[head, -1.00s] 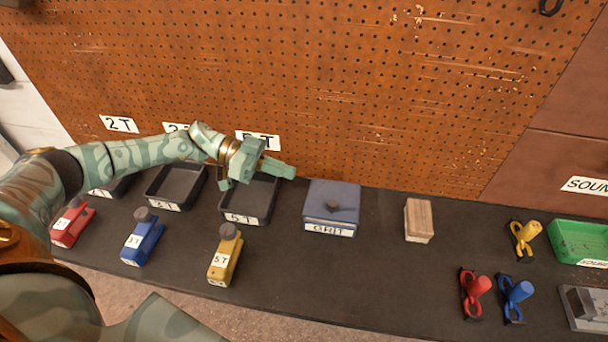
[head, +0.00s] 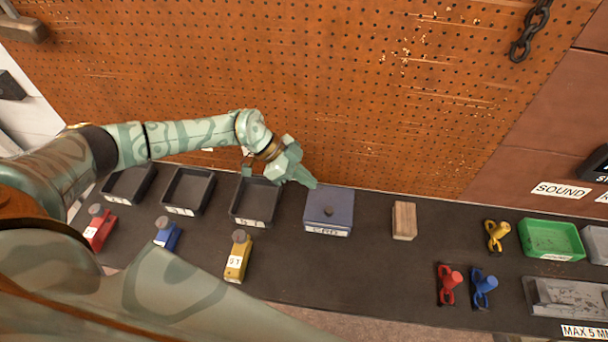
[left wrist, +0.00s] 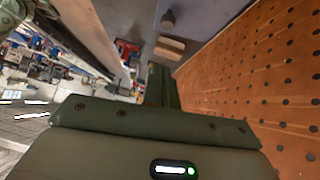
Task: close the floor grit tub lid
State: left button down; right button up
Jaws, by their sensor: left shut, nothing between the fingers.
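The floor grit tub is a blue-grey square box labelled GRIT (head: 328,230) on the dark bench. Its flat blue lid (head: 342,203) lies over the top, with a dark round knob (head: 328,211) in the middle. I cannot tell whether the lid is fully seated. My left gripper (head: 312,183) is shut and empty, its tips at or just above the tub's back left corner; contact is unclear. In the left wrist view the green fingers (left wrist: 162,88) point toward the bench.
A wooden block (head: 404,220) stands right of the tub. A black tray (head: 233,217) is close on its left, with more trays beyond. A yellow weight (head: 238,258) is in front left. The pegboard (head: 330,90) rises behind. Bench in front of the tub is clear.

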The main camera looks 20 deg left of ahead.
pick_arm(q)
jog(key=b, duration=0.1)
send_over(327, 213)
jog(key=w+a, duration=0.1)
jog(key=a, duration=0.1)
notch_tip(327, 213, down, 5)
jog(key=f, duration=0.2)
jog(key=f+b, duration=0.1)
jog(key=shift+d, duration=0.25)
jog(key=shift+a+f, duration=0.1)
jog(key=shift+f, duration=0.25)
jog(key=shift+s, duration=0.1)
jog(key=shift+s+f+p, duration=0.35)
jog(key=shift+f+p, duration=0.1)
jog(key=shift+s+d+f, duration=0.15)
jog(key=shift+d+f, duration=0.05)
jog(key=shift+f, duration=0.1)
